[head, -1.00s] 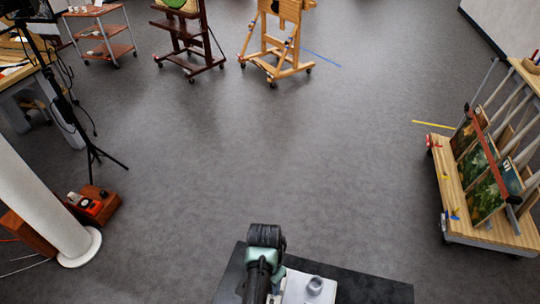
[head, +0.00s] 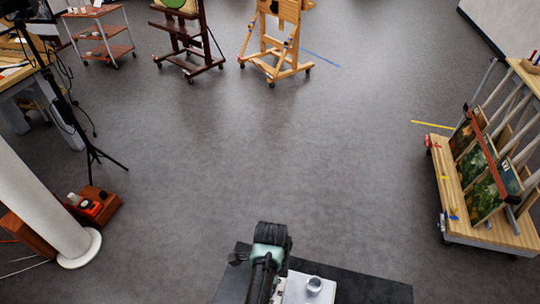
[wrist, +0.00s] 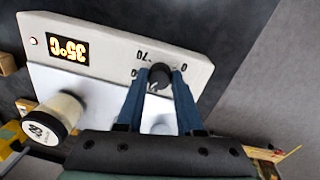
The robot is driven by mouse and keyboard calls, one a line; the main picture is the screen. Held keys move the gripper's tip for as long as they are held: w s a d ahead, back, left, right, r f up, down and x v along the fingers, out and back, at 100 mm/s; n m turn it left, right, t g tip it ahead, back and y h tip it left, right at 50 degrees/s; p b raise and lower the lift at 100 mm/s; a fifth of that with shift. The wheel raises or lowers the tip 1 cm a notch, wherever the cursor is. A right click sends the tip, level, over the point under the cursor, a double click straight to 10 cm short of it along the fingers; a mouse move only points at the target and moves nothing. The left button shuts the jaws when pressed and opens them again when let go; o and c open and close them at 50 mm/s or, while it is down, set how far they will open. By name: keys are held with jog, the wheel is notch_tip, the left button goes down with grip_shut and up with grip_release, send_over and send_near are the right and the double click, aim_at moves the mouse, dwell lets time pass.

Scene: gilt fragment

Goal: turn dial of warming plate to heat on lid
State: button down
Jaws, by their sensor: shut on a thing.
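The white warming plate (wrist: 110,55) fills much of the wrist view, seen upside down. Its orange display (wrist: 68,50) reads 35°C. Its dark round dial (wrist: 160,76) has a scale beside it, with 0 and 70 legible. My gripper (wrist: 160,84) has its blue fingers on both sides of the dial and is shut on it. In the head view, the plate (head: 296,290) is partly hidden by my arm. I cannot make out a lid for certain.
A dark surface (head: 365,287) lies under the plate. A wooden cart with paintings (head: 465,205) stands right. A white column (head: 45,200) and a tripod (head: 90,150) stand left, with easels (head: 275,55) at the back. The middle floor is clear.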

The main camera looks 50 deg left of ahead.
jog(key=m, duration=0.6)
jog(key=shift+p, duration=0.3)
dwell(0.4)
jog(key=c, duration=0.5)
grip_release()
jog(key=shift+c, duration=0.2)
jog(key=shift+r, duration=0.1)
notch_tip(320, 180, up, 13)
jog(key=b, duration=0.1)
jog(key=shift+w, duration=0.45)
jog(key=shift+w+y, duration=0.1)
jog(key=shift+y, duration=0.2)
